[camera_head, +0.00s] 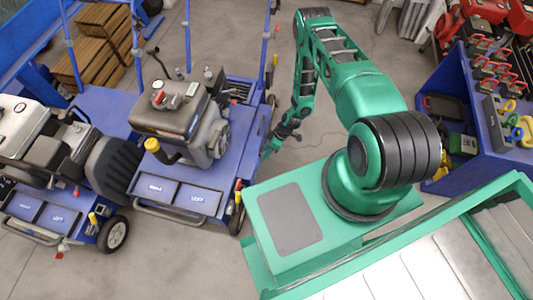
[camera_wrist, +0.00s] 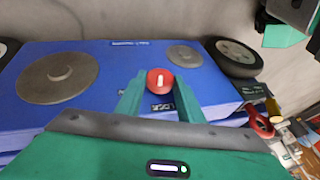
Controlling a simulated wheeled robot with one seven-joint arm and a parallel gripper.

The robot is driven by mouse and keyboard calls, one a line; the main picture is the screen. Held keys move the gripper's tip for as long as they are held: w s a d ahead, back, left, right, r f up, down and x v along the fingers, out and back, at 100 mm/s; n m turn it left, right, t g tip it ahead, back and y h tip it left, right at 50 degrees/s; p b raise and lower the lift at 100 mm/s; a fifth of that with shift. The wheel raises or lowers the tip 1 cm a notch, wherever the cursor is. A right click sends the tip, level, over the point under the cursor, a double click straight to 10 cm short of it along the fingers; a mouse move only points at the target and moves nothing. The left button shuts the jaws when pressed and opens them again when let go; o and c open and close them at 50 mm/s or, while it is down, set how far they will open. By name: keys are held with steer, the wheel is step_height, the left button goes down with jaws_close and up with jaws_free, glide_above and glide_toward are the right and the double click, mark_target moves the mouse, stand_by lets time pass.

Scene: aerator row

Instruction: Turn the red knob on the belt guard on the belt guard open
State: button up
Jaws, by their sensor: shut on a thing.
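The red knob (camera_wrist: 160,82) shows in the wrist view as a round red disc with a white bar across its face. It sits on the blue belt guard (camera_wrist: 110,57), near the guard's front edge. My gripper (camera_wrist: 159,92) has its two green fingers on either side of the knob, shut on it. The white bar stands nearly upright in the picture. In the head view my gripper (camera_head: 268,152) reaches down at the right side of the middle blue cart; the knob and guard face cannot be made out there.
Two grey discs lie on the guard, a large one (camera_wrist: 58,77) and a smaller one (camera_wrist: 185,56). A wheel (camera_wrist: 236,58) stands at its right. The blue cart (camera_head: 185,195) carries a grey engine (camera_head: 170,108). A blue shelf (camera_head: 480,130) with tools stands right. Grey floor lies between.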

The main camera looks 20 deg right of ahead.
steer(key=shift+w+d+f+m+g+y, duration=0.1)
steer(key=shift+w+f+m+g+y, duration=0.2)
steer(key=shift+g+y, duration=0.65)
steer(key=shift+w+d+f+m+g+y, duration=0.15)
steer(key=shift+m+g+y, duration=0.2)
steer(key=shift+g+y, duration=0.6)
steer(key=shift+w+d+f+m+g+y, duration=0.15)
steer(key=shift+m+g+y, duration=0.2)
steer(key=shift+g+y, duration=0.6)
steer(key=shift+g, duration=0.25)
steer(key=o, duration=1)
steer(key=v, duration=1)
steer(key=shift+w+d, duration=0.25)
steer(key=shift+d, duration=0.1)
steer(key=shift+o, duration=0.2)
steer(key=shift+r, duration=0.15)
